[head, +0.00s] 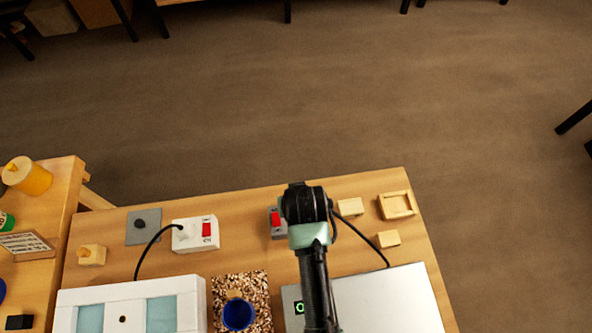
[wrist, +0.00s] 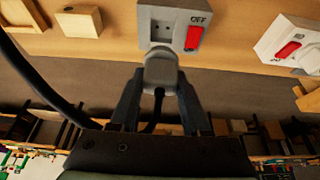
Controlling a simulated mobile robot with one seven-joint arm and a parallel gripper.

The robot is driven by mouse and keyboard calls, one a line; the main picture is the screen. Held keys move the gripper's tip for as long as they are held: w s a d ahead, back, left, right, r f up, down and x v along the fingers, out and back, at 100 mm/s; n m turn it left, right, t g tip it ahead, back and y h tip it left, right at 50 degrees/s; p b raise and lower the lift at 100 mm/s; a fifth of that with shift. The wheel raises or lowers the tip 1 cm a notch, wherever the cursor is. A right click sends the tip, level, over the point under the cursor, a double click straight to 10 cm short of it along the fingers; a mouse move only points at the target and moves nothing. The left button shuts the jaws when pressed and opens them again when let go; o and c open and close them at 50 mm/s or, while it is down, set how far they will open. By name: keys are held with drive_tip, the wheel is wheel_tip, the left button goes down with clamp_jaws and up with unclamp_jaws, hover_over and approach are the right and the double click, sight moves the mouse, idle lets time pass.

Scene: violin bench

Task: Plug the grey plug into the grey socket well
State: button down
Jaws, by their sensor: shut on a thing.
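My gripper (wrist: 159,80) is shut on the grey plug (wrist: 160,70), one finger on each side. A dark cord leaves the plug's back. The grey socket block (wrist: 150,12) is just beyond the plug in the wrist view. Its well (wrist: 162,28) with small holes shows uncovered above the plug, beside a red switch marked OFF (wrist: 194,37). The plug overlaps the block's near edge in this view; I cannot tell whether they touch. In the head view my wrist hides the plug and most of the grey socket block (head: 276,233).
A white socket block (head: 210,242) with a white plug and black cord stands to the left. A silver box (head: 400,295), with a cable (head: 372,246) running to it, is at the front right. Wooden blocks (head: 350,207) and a wooden tray (head: 396,205) lie right of my wrist.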

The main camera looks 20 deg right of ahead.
drive_tip(key=shift+f+b, duration=1.15)
drive_tip(key=shift+f, duration=1)
drive_tip(key=shift+r+p, duration=0.1)
drive_tip(key=shift+p, duration=0.65)
drive_tip(key=shift+f+b, duration=1)
drive_tip(key=shift+f, duration=0.45)
drive_tip(key=shift+c, duration=1.4)
unclamp_jaws()
drive_tip(key=shift+r, duration=0.1)
drive_tip(key=v, duration=1.3)
